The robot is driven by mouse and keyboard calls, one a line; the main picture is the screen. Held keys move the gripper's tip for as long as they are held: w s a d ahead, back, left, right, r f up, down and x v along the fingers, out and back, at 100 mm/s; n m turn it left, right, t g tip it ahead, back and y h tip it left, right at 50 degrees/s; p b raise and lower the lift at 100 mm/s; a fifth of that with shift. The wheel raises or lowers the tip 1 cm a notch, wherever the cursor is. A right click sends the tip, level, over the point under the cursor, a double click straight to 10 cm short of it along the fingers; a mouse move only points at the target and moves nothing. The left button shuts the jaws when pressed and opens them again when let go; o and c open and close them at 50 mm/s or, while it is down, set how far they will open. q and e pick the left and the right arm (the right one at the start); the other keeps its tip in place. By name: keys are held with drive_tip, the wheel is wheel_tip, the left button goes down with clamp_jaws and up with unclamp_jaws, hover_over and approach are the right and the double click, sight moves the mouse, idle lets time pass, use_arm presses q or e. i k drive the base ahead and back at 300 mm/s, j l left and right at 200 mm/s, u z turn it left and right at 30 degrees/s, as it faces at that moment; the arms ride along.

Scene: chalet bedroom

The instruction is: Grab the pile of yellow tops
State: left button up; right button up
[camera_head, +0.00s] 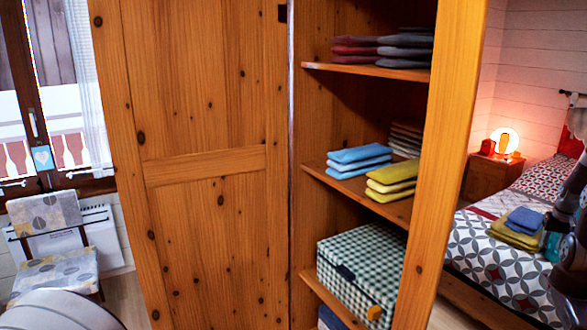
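The pile of yellow tops (392,180) lies folded on the middle shelf of the open wooden wardrobe, near the shelf's front edge. A folded blue pile (358,161) lies just left of it on the same shelf. Another folded pile, yellow with blue on top (517,226), lies on the bed at the right. A dark arm part of mine shows at the right edge, in front of the bed. I cannot make out any gripper fingers on it. My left gripper is not in view.
The wardrobe door (205,170) covers the left-centre. A checked box (362,262) stands on the shelf below, and dark folded clothes (404,49) lie above. The wardrobe's right side panel (445,150) borders the opening. A chair (55,250) stands at the left.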

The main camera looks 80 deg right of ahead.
sight(390, 183)
drive_tip(key=z, duration=3.45)
